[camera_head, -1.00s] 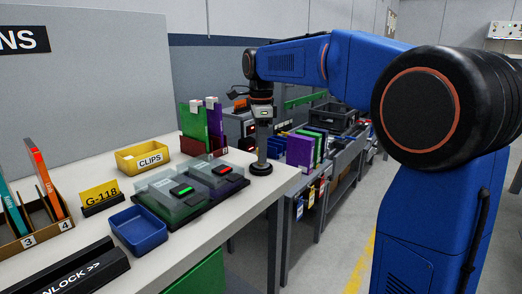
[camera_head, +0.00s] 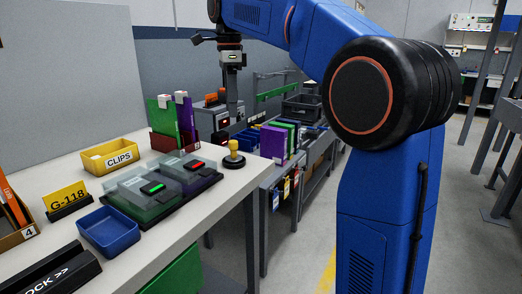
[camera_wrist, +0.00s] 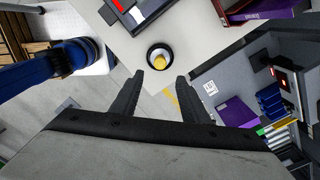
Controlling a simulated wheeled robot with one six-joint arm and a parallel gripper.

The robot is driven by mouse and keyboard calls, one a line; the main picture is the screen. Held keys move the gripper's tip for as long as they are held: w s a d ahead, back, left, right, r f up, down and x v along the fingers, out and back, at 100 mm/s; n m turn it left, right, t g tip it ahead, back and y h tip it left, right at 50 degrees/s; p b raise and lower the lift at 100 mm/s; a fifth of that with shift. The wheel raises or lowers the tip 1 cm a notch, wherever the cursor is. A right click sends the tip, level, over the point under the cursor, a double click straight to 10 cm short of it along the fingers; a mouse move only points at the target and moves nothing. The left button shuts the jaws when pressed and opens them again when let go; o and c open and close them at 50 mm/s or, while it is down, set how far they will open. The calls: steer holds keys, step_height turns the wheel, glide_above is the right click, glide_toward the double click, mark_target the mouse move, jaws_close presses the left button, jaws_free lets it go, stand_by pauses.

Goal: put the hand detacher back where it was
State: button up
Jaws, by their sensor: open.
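The hand detacher, as I take it, is a small yellow knob on a round black base (camera_head: 234,155). It stands upright on the white table near its right corner. In the wrist view the hand detacher (camera_wrist: 159,58) shows from above, just beyond and between my fingertips. My gripper (camera_head: 233,105) hangs above it, clear of the knob. In the wrist view my gripper (camera_wrist: 160,75) has its two black fingers apart with nothing between them.
Two clear-lidded boxes (camera_head: 160,188) lie left of the hand detacher. A yellow CLIPS bin (camera_head: 110,156), a blue tray (camera_head: 108,230) and a G-118 sign (camera_head: 66,198) are on the table. Upright folders (camera_head: 172,120) stand behind. The table's right edge is close.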

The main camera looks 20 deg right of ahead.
steer(key=shift+s, duration=0.1)
steer(key=s+d+f+n+t, duration=0.2)
steer(key=s+f+n, duration=0.8)
steer(key=s+f, duration=0.5)
steer(key=s+d+f+n+t, duration=0.2)
steer(key=s+d+f+n, duration=0.3)
steer(key=s+f+n, duration=0.4)
steer(key=s+f, duration=0.5)
steer(key=s, duration=0.4)
steer(key=shift+f+n+t, duration=0.35)
steer(key=shift+n+t, duration=0.05)
steer(key=shift+s, duration=0.1)
